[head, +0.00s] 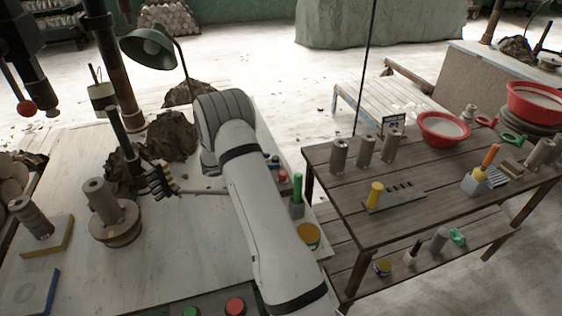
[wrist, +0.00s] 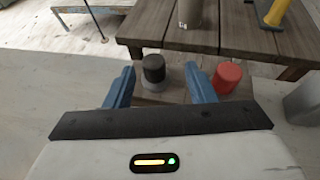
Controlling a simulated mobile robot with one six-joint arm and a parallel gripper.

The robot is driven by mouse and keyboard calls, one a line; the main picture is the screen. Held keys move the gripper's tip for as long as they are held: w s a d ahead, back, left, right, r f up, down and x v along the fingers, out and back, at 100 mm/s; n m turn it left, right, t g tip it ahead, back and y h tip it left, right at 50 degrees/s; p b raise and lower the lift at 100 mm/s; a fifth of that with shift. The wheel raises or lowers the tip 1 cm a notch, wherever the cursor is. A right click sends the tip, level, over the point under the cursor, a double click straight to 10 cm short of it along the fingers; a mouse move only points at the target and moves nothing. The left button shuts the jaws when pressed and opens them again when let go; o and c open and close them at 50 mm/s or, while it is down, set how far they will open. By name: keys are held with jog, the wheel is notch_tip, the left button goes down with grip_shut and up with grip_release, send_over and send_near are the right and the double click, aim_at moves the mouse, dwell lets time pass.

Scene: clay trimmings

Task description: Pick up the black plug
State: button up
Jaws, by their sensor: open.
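The black plug (wrist: 154,68) shows in the wrist view as a short, dark, round-topped cylinder with a greyer lower part. It stands upright ahead of my gripper (wrist: 160,72), between its two blue fingers in the picture. The fingers are apart and nothing is held. I cannot tell how far the plug is from the fingertips. A red plug-like piece (wrist: 227,77) stands just right of the right finger. In the head view my gripper is hidden by my arm, and I cannot clearly pick out the black plug among small pieces beside the arm.
A plank table (head: 440,180) on the right carries grey cylinders, a yellow-handled tool and a red bowl (head: 443,127). A green-handled piece (head: 297,188) stands close beside my arm. A pale workbench (head: 60,160) with clay lumps and a lamp lies left.

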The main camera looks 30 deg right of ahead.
jog(key=p+x, duration=0.1)
jog(key=x, duration=0.5)
jog(key=shift+w+r+p, duration=0.1)
jog(key=shift+w+p, duration=0.05)
jog(key=shift+p, duration=0.2)
jog(key=shift+a, duration=0.1)
jog(key=shift+c, duration=0.5)
grip_shut()
